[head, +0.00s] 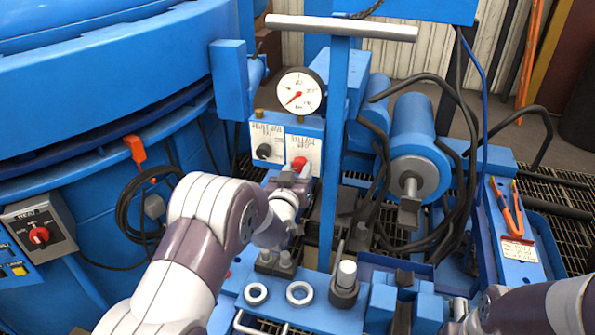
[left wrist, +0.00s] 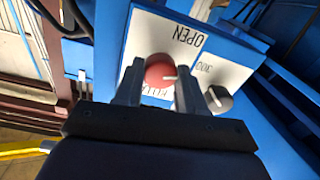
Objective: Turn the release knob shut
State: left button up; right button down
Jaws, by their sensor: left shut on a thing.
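The release knob (head: 299,163) is small, round and red, on a white label plate on the front of the blue valve block (head: 314,124) below the pressure gauge. In the left wrist view the red knob (left wrist: 160,68) sits between my left gripper's fingers (left wrist: 156,86), with a pale mark at its right side. The word OPEN shows on the plate above it; the lettering below is partly covered by the fingers. My left gripper (head: 296,174) is shut on the knob. My right arm shows at the lower right of the head view, but its fingertips cannot be made out.
A dark knob (head: 264,151) on its own white plate is close left of the red one. The round gauge (head: 300,92) is above. A tall blue post with a silver T-bar (head: 342,28) stands just right of the block. Black hoses and a blue cylinder (head: 415,135) crowd the right.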

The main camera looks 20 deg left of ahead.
pick_arm(q)
jog(key=m+b, duration=0.1)
jog(key=m, duration=0.4)
jog(key=shift+f+m, duration=0.1)
jog(key=shift+m, duration=0.3)
jog(key=m+b, duration=0.1)
jog(key=m, duration=0.4)
jog(key=shift+a+b, duration=0.1)
jog(key=shift+b, duration=0.3)
jog(key=m+b, duration=0.1)
jog(key=m, duration=0.5)
jog(key=shift+h, duration=0.3)
jog(key=m+b, duration=0.2)
jog(key=m, duration=0.3)
jog(key=shift+m, duration=0.3)
jog(key=o, duration=1.1)
jog(key=shift+c, duration=0.2)
